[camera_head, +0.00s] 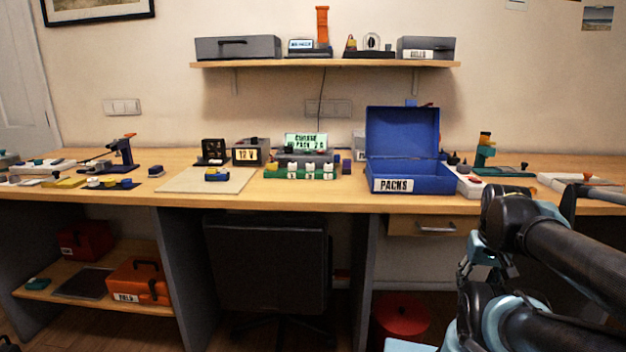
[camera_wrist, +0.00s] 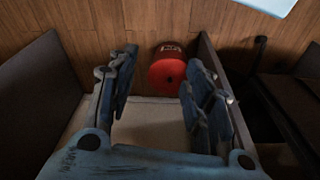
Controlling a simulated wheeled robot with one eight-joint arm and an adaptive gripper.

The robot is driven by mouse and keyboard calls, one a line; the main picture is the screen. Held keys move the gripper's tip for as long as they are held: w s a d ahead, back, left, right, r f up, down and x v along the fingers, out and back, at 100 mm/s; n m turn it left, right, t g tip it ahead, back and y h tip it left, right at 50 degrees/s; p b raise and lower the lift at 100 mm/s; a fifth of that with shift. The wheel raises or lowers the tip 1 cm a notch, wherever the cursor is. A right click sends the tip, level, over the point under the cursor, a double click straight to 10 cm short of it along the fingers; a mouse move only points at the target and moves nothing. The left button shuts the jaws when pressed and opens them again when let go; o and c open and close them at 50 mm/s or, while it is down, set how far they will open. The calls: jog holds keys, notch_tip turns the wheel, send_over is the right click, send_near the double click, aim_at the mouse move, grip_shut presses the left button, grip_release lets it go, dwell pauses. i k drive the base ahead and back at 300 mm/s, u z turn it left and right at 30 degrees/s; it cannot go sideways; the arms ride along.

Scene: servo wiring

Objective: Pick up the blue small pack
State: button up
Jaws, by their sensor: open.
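Several small blue items show in the head view, and I cannot tell for sure which is the blue small pack. A blue block with yellow on it (camera_head: 217,174) lies on the pale mat (camera_head: 185,184). A small dark blue block (camera_head: 346,166) stands right of the green terminal strip. Another blue piece (camera_head: 156,171) lies at the left of the mat. The blue box labelled PACKS (camera_head: 415,184) stands with its lid up. My gripper (camera_wrist: 160,75) is open and empty in the wrist view, away from the bench top, with a red round container (camera_wrist: 167,72) beyond its fingers.
A green-lit display (camera_head: 306,141) and a 12 V unit (camera_head: 247,153) stand behind the mat. A shelf (camera_head: 330,64) hangs above. A dark chair (camera_head: 268,265) stands under the bench. My arm is at the lower right, by the drawer (camera_head: 430,227).

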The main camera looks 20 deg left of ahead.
aim_at(213, 174)
jog(key=u, duration=1.8)
jog(key=k, duration=1.3)
jog(key=u, duration=0.25)
jog(key=i, duration=1.8)
jog(key=z, duration=0.4)
